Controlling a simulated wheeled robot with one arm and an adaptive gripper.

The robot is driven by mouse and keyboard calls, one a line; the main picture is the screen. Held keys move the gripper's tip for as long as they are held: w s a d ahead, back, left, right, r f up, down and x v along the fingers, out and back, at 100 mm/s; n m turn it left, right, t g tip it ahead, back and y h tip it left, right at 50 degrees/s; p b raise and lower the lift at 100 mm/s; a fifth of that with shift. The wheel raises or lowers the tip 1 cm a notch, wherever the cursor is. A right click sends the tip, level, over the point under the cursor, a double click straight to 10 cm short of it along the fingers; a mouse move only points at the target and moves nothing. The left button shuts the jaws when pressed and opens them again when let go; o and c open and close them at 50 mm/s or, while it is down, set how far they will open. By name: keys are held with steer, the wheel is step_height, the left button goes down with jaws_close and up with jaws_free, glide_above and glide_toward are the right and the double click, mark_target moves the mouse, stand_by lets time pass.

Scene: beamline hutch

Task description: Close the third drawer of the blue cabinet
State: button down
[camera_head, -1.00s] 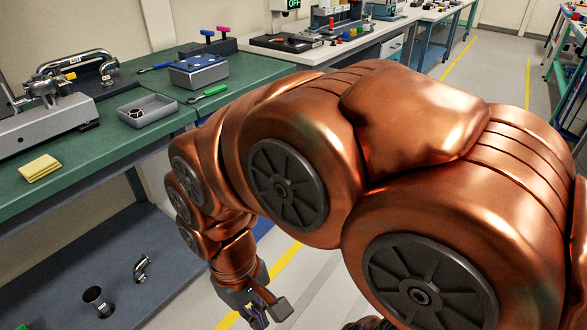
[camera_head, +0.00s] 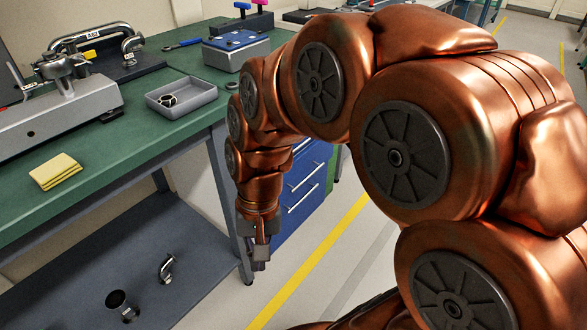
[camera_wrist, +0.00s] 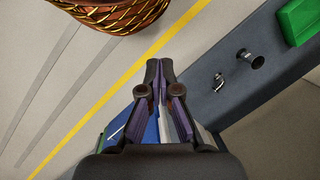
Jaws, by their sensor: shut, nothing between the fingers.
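The blue cabinet (camera_head: 318,185) stands under the green bench, just right of my forearm in the head view. Drawer fronts with pale bar handles (camera_head: 303,197) show on it. My arm hides its left part, and I cannot tell which drawer stands out. A strip of the blue cabinet also shows beneath my fingers in the wrist view (camera_wrist: 147,131). My gripper (camera_head: 260,264) points down in front of the bench, left of the cabinet in the head view. In the wrist view its fingertips (camera_wrist: 160,66) meet, with nothing between them.
The green bench (camera_head: 120,155) holds a grey tray (camera_head: 182,99), a yellow pad (camera_head: 56,171) and metal clamps. Its dark lower shelf (camera_head: 70,290) carries small metal fittings. A bench leg (camera_head: 228,205) stands close to my gripper. Open floor with a yellow line (camera_head: 310,262) lies to the right.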

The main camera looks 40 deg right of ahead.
steer(key=w+d+f+m+t+y+b, duration=0.1)
steer(key=w+d+f+m+t+b, duration=0.15)
steer(key=w+m, duration=0.3)
steer(key=w+d+f+m+t+y+b, duration=0.1)
steer(key=w+d+f+m+b, duration=0.2)
steer(key=w, duration=0.4)
steer(key=m+t+h+b, duration=0.2)
steer(key=m+t+b, duration=0.5)
steer(key=m+b, duration=0.9)
glide_toward(297, 165)
steer(key=w+a+f+m+p, duration=0.1)
steer(key=a+p, duration=0.1)
steer(key=w+a+f+m+p, duration=0.1)
steer(key=a+f+m, duration=0.1)
steer(key=shift+w+f+m+p, duration=0.15)
steer(key=shift+f+m+p, duration=0.15)
steer(key=shift+p, duration=0.1)
steer(key=shift+w+a+r, duration=0.1)
steer(key=shift+w+r, duration=0.05)
steer(key=shift+w, duration=0.55)
steer(key=shift+r, duration=0.1)
